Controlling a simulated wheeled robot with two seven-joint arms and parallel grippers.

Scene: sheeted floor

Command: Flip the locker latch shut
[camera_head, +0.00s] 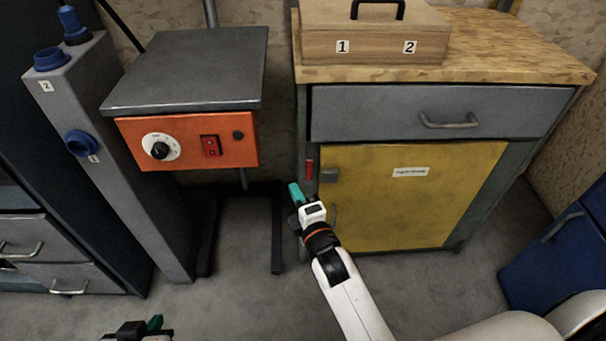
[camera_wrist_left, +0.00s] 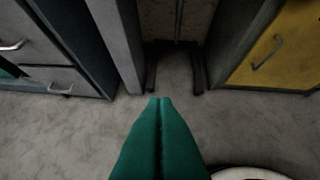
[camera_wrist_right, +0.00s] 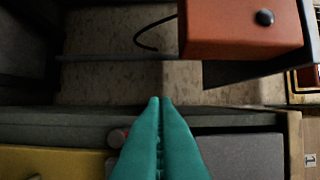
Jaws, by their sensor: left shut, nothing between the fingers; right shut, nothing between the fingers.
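The locker is a cabinet with a yellow door (camera_head: 410,200), which looks closed. A small red latch (camera_head: 309,170) stands upright on the frame at the door's upper left, beside a grey block (camera_head: 329,175) on the door. In the right wrist view the red latch (camera_wrist_right: 118,137) is just left of the fingers. My right gripper (camera_head: 294,188) is shut and empty, just below and left of the latch; I cannot tell whether it touches. My left gripper (camera_head: 155,322) is shut and empty, low at the bottom edge, far from the cabinet; its teal fingers fill the left wrist view (camera_wrist_left: 160,105).
Above the door are a grey drawer (camera_head: 430,108) and a wooden top (camera_head: 510,45) bearing a wooden box (camera_head: 375,42). To the left stand an orange control box (camera_head: 188,140) and a grey pillar (camera_head: 120,150). A blue cabinet (camera_head: 555,255) is at right. Floor between is clear.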

